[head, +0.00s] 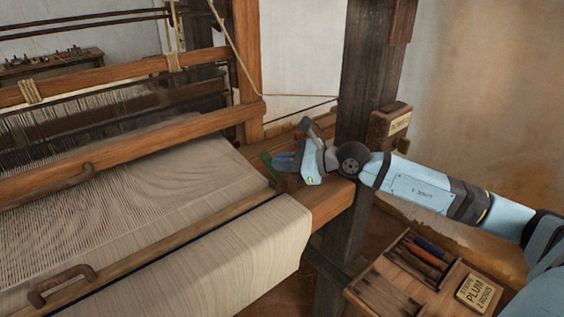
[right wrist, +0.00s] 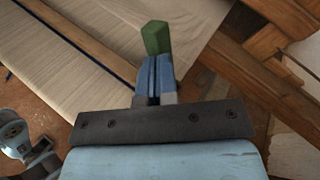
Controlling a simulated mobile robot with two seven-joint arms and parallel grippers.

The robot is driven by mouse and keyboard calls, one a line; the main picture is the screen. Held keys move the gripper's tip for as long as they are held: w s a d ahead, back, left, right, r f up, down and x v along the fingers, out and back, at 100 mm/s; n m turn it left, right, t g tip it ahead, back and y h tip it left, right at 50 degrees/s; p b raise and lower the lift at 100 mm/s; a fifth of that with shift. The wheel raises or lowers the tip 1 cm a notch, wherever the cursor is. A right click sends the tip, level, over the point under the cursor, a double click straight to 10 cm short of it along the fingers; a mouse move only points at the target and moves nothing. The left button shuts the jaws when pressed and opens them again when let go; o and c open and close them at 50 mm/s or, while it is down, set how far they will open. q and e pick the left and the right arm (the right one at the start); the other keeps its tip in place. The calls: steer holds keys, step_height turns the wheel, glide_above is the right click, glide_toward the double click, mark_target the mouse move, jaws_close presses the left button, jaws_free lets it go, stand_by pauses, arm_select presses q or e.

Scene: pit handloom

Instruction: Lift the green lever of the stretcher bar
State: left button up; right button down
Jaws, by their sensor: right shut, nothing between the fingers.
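The green lever (head: 267,160) is a small green piece near the right edge of the cloth. It shows in the right wrist view as a green block (right wrist: 155,38), standing just beyond my fingertips. The stretcher bar (head: 185,237) is a wooden bar lying across the woven cloth. My right gripper (head: 277,163) reaches in from the right, its blue fingers shut together and empty beside the lever. In the right wrist view the fingertips (right wrist: 154,62) lie right at the lever's lower end; I cannot tell if they touch.
The cloth (head: 270,236) folds over the loom's front. A dark post (head: 365,80) stands behind my right forearm. A wooden tray (head: 385,290) with tools and a label card (head: 478,293) sits at lower right. A curved handle (head: 62,283) is at lower left.

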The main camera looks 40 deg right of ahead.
steer(key=shift+a+f+n+h+b, duration=0.15)
steer(key=shift+a+n+h+b, duration=0.15)
steer(key=shift+a+b, duration=0.3)
arm_select(q)
steer(key=shift+s+a+f, duration=0.1)
steer(key=shift+a+f, duration=0.3)
steer(key=shift+f, duration=0.3)
arm_select(e)
steer(key=shift+a, duration=0.1)
arm_select(q)
steer(key=shift+f, duration=0.1)
